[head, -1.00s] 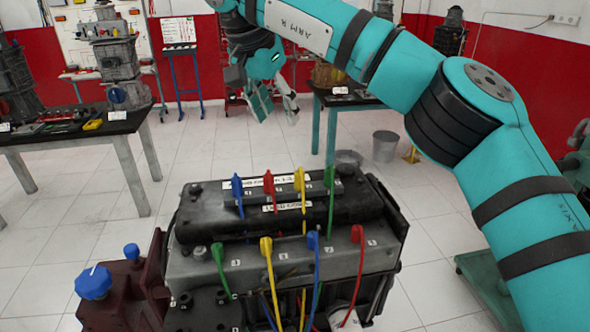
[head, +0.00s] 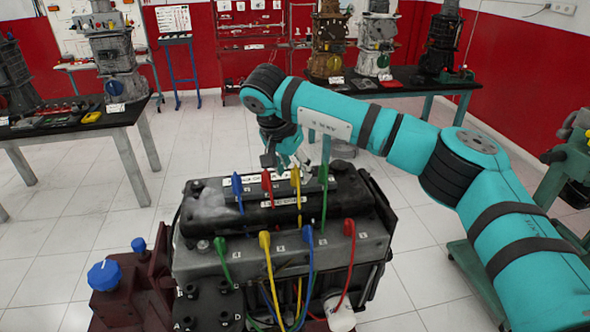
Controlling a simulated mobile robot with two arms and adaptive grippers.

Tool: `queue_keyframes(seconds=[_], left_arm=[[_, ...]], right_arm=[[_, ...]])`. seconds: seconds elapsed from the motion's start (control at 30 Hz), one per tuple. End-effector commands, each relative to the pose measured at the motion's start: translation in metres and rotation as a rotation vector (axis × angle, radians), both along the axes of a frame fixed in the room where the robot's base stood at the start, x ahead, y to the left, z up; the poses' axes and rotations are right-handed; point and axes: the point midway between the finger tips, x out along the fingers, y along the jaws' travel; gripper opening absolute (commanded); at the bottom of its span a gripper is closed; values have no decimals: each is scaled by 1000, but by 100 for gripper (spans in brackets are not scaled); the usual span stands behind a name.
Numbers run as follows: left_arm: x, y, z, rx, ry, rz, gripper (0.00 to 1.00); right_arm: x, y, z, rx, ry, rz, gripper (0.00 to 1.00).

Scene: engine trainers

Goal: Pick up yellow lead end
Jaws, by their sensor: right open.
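A black and grey engine (head: 370,245) stands in the middle of the head view with coloured leads on it. One yellow lead end (head: 296,179) stands upright in the back row, between a red and a green one. A second yellow lead end (head: 265,241) is in the front row, between a green and a blue one. My right gripper (head: 290,163) is open just behind the back row, close to the red and back yellow lead ends. Its fingers are partly hidden by the lead ends, and I cannot tell whether they touch. My left gripper is out of view.
Blue (head: 237,184), red (head: 267,181) and green (head: 323,175) lead ends stand close together in the back row. A blue knob (head: 104,275) sits on a dark red part at lower left. Tables with engines stand behind, with clear floor between.

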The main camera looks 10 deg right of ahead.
Motion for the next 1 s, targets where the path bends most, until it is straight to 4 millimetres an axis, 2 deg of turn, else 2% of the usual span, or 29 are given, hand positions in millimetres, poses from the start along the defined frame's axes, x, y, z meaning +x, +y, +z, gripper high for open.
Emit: queue_keyframes(seconds=[0.13, 0.37, 0.73, 1.0], left_arm=[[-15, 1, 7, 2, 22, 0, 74], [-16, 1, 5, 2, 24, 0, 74], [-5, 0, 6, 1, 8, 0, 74], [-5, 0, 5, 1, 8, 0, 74]], right_arm=[[4, -4, -11, 0, 0, -1, 49], [5, -4, -14, 0, -2, -1, 49], [5, -4, -14, 0, -2, -1, 2], [5, -4, -13, 0, -2, -1, 0]])
